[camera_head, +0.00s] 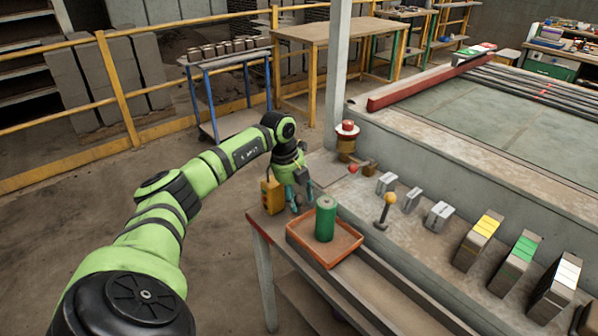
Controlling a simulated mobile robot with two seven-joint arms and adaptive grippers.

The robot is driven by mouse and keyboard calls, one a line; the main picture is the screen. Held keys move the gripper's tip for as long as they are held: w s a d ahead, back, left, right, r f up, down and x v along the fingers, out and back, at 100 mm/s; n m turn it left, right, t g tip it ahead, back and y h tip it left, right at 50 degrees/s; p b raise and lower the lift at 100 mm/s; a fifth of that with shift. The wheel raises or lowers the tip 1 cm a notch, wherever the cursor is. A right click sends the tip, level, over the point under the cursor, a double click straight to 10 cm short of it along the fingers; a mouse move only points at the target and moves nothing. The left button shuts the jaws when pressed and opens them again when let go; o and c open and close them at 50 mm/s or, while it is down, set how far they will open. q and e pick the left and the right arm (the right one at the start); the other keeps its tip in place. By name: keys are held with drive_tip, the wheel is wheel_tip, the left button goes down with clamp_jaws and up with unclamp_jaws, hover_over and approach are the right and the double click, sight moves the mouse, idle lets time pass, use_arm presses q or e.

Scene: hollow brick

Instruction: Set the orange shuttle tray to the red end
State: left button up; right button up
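My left gripper (299,198) points down just behind and left of the tray, beside a yellow box (272,196). Its two fingers look apart, with a small brownish thing low between them; I cannot tell whether they touch it. It does not appear to hold the tray. No end clearly marked red can be made out along the tray's path. My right gripper is out of view.
A yellow-knobbed lever (388,208), a red-knobbed lever (352,169) and a red-and-white round piece (347,129) stand on the bench. Grey metal blocks and colour-topped blocks line its right side. A long channel (400,300) runs along the front. A post (338,75) rises behind.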

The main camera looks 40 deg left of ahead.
use_arm(q)
drive_tip(key=shift+s+f, duration=0.1)
drive_tip(key=shift+f, duration=0.15)
drive_tip(key=v, duration=1.2)
idle(0.3)
